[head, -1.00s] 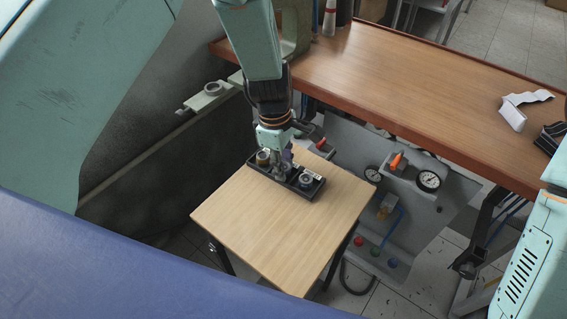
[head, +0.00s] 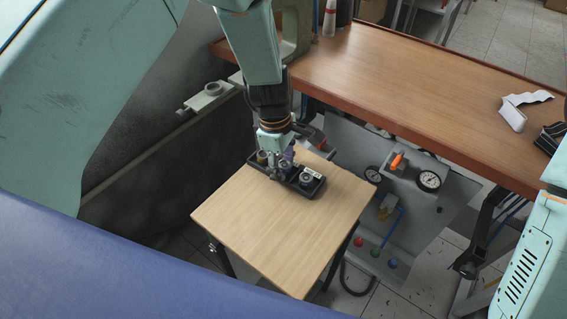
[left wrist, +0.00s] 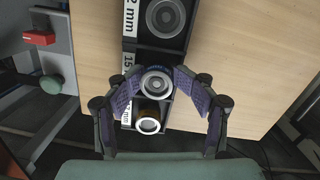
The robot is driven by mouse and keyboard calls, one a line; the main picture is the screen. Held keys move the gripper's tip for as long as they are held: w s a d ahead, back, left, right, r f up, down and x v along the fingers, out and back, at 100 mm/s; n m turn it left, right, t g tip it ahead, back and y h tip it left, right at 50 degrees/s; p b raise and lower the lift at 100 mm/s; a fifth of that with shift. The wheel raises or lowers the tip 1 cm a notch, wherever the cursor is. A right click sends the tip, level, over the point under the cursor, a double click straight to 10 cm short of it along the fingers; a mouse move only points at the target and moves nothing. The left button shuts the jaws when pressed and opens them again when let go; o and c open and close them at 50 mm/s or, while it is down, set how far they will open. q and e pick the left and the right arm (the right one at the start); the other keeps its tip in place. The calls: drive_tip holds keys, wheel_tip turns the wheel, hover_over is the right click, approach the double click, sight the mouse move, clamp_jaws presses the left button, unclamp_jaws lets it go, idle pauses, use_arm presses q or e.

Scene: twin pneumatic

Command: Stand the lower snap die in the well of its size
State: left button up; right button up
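A black die tray (head: 319,190) lies on the small wooden table. My left gripper (head: 280,162) points down over its middle part. In the left wrist view its purple-padded fingers (left wrist: 159,88) stand apart on either side of a grey ringed die (left wrist: 157,83). This die looks upright at the tray's middle well, beside the "15 mm" label; I cannot see its foot. A brass-coloured die (left wrist: 148,123) stands in the end well, and another grey die (left wrist: 165,17) stands at the "12 mm" label. My right gripper is out of view.
The small table (head: 285,235) is clear in front of the tray. A panel with gauges (head: 428,181) and coloured buttons stands to its right. A long wooden bench (head: 420,85) runs behind. A grey rail fixture (head: 208,97) lies left of my arm.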

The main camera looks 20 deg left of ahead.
use_arm(q)
drive_tip(key=shift+o, duration=0.5)
drive_tip(key=shift+w+f, duration=0.1)
drive_tip(key=shift+f, duration=0.35)
drive_tip(key=shift+s+a+r, duration=0.1)
drive_tip(key=shift+s+r, duration=0.1)
drive_tip(key=shift+w, duration=0.2)
drive_tip(key=shift+r, duration=0.4)
wheel_tip(320, 180, up, 12)
drive_tip(key=a+p, duration=0.1)
drive_tip(key=shift+w+a+r, duration=0.15)
drive_tip(key=shift+a, duration=0.05)
